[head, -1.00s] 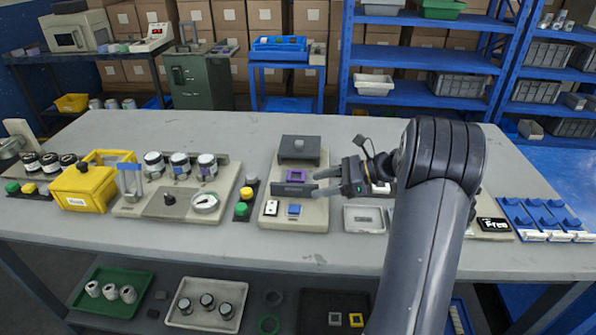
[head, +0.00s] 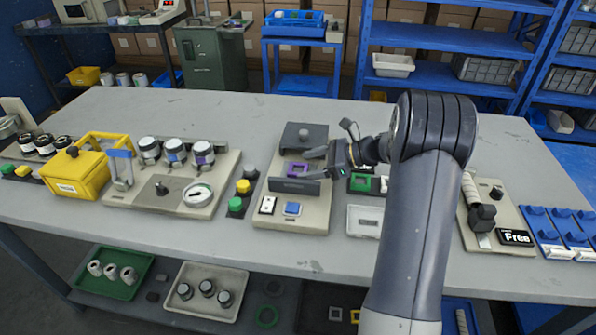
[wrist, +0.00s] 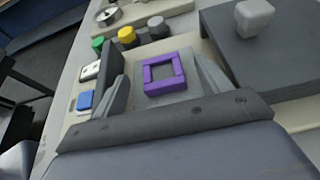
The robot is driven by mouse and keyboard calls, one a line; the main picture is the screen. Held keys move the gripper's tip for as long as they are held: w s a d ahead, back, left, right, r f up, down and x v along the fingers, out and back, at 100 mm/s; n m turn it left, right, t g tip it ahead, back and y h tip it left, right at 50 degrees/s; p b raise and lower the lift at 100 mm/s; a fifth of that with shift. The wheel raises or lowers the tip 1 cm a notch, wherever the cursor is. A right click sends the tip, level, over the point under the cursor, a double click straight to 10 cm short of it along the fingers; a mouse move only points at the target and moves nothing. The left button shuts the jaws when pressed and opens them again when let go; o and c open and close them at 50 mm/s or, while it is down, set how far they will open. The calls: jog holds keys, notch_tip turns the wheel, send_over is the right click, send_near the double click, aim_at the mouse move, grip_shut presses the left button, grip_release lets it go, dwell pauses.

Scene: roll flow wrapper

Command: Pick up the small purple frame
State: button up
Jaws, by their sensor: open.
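The small purple frame (head: 298,168) is a square ring lying on the beige fixture (head: 318,214), between a dark block with a knob and an upright dark plate (head: 294,187). In the wrist view the whole frame (wrist: 165,88) shows flat on a grey pad. My gripper (head: 312,164) is open and empty, reaching in from the right just beside the frame. In the wrist view its two grey fingers (wrist: 166,90) stand to the left and right of the frame. I cannot tell how high the fingertips are above it.
The dark block with a grey knob (head: 304,138) stands close behind the frame. White and blue buttons (head: 292,209) sit in front of the plate. Green and yellow buttons (head: 240,195) stand left.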

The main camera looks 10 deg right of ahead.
aim_at(292, 168)
jog(key=x, duration=0.3)
jog(key=shift+f, duration=0.2)
jog(key=c, duration=1.1)
jog(key=shift+r, duration=0.1)
